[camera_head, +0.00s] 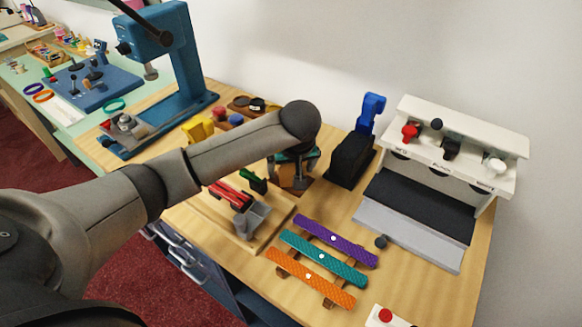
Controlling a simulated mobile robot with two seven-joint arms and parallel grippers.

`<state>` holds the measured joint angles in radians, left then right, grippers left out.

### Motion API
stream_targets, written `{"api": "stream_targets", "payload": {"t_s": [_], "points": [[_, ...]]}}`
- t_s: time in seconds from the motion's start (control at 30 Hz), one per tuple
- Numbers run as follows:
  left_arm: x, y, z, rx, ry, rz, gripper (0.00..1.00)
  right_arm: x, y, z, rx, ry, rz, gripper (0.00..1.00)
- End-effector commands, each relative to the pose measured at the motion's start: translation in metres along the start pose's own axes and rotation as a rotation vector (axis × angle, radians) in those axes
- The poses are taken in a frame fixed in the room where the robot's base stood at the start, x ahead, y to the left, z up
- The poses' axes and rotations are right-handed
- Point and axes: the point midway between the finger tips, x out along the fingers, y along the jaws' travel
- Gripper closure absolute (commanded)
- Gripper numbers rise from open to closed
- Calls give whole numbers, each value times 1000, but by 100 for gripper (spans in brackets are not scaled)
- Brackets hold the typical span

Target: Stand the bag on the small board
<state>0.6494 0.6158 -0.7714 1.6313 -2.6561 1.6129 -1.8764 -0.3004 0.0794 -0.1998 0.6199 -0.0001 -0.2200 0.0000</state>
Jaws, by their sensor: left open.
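My left arm reaches in from the left, and its gripper (292,170) points down at the middle of the counter. The jaws are open. A small brownish-grey thing, perhaps the bag, shows between or just behind the fingers; the gripper covers most of it, so I cannot tell whether it stands upright or touches them. A small dark brown board (302,186) shows in part on the counter beneath the gripper. My right gripper is not in view.
Purple, teal and orange strips (322,256) lie in front. A grey clamp (249,219) sits on a wooden base. A blue press (170,70) stands at the back left.

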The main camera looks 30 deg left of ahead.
Motion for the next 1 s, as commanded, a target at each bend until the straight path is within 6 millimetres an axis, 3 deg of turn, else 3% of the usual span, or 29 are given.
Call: {"api": "stream_targets", "payload": {"t_s": [0.5,0.7,1.0], "points": [[-101,1,-2,2,5,4,0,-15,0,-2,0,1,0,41],[-117,0,-1,0,2,1,0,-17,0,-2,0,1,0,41],[-119,0,0,0,1,1,0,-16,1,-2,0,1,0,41]]}}
